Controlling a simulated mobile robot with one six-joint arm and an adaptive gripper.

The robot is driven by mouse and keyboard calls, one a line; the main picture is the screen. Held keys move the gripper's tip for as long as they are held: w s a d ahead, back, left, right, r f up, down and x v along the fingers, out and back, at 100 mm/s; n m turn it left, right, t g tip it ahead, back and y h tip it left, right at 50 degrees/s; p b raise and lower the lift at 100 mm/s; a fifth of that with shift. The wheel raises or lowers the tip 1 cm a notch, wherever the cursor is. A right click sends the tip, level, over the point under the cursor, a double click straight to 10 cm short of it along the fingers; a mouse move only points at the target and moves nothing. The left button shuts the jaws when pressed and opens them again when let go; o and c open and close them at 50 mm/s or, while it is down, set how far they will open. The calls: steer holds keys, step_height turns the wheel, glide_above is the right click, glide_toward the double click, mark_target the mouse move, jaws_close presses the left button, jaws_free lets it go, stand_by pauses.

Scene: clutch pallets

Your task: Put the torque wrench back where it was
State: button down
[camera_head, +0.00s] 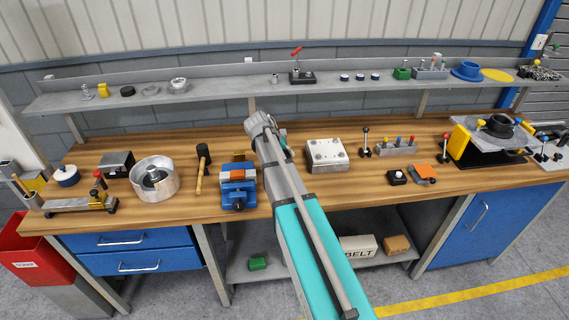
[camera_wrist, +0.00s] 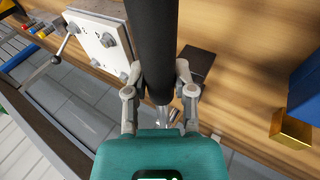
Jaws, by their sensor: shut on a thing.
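In the wrist view, my gripper (camera_wrist: 159,84) is shut around a thick black cylindrical grip, which I take to be the torque wrench (camera_wrist: 152,40). The black part runs from the top edge down between the two fingers. A shiny metal part shows just below the fingers and seems to belong to it. The wrench is held over the wooden bench; whether it touches anything is unclear. In the head view, my arm covers the gripper and the wrench, so neither is clearly seen there. A dark flat rectangle (camera_wrist: 197,66) lies on the bench beside the grip.
A grey bolted block (camera_head: 326,155) stands right of my arm, and a blue vise (camera_head: 237,187) left of it. A mallet (camera_head: 203,168) and metal bowl (camera_head: 155,179) are farther left. Lever and coloured-knob fixtures (camera_head: 396,145) stand to the right. A shelf (camera_head: 220,90) runs behind.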

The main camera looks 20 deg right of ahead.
steer(key=shift+w+f+b, duration=0.45)
steer(key=shift+f+b, duration=1.55)
steer(key=shift+c, duration=2.2)
jaws_free()
steer(key=shift+r, duration=0.15)
steer(key=p+v, duration=1)
steer(key=v, duration=0.1)
steer(key=shift+a+r, duration=0.2)
steer(key=shift+r, duration=0.15)
steer(key=shift+s, duration=0.1)
